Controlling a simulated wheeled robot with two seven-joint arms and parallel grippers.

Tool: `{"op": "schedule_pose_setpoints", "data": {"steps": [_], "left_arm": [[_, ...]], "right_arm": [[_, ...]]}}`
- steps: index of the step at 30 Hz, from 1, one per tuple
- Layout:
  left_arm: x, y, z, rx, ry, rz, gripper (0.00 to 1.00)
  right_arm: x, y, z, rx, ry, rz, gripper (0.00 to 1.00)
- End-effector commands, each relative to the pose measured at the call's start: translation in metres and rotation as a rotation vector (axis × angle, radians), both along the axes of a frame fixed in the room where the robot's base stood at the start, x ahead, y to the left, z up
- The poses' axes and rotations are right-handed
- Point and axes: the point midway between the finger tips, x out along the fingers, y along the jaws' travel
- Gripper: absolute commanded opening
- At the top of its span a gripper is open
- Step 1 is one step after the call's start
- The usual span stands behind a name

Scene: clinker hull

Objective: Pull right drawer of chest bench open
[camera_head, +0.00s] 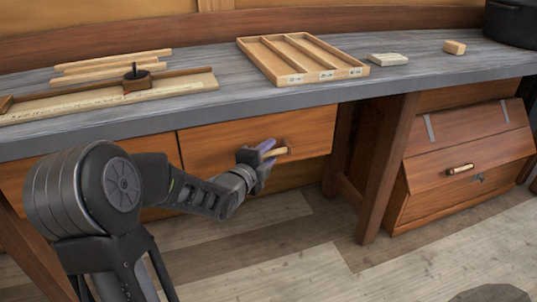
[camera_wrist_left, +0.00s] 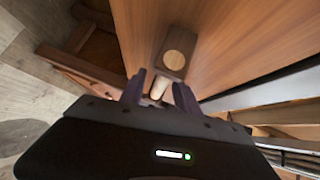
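The right drawer (camera_head: 225,142) of the bench has a plain brown wooden front below the grey worktop and looks shut, about level with the panel to its left. Its light wooden handle (camera_head: 281,151) shows in the wrist view as a post with a round end (camera_wrist_left: 175,60) and a pale bar (camera_wrist_left: 159,88). My left gripper (camera_head: 264,152) is at the handle. In the wrist view its purple fingers (camera_wrist_left: 160,90) stand on either side of the bar, with small gaps, so it looks open around the handle. My right gripper is not in view.
The worktop (camera_head: 215,68) holds a divided wooden tray (camera_head: 257,63), wood strips (camera_head: 110,66), a pale block (camera_head: 388,59) and a small wooden block (camera_head: 454,47). A wooden chest (camera_head: 465,150) stands at the right, past a bench leg (camera_head: 385,170). The floor in front is clear.

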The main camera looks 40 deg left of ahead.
Motion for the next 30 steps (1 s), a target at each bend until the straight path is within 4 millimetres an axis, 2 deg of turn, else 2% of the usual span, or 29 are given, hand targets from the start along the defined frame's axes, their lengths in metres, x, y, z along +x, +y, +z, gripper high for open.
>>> {"op": "schedule_pose_setpoints", "data": {"steps": [3, 17, 30], "left_arm": [[-0.0003, -0.0001, 0.0002, 0.000, 0.000, 0.000, 0.37], [-0.0005, -0.0002, 0.0001, 0.000, 0.000, 0.000, 0.00], [-0.0006, -0.0002, -0.0002, 0.000, 0.001, 0.000, 0.00]], "right_arm": [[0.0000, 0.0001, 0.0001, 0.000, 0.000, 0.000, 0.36], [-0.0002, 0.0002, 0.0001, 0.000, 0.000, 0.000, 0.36], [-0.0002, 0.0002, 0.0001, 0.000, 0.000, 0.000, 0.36]]}}
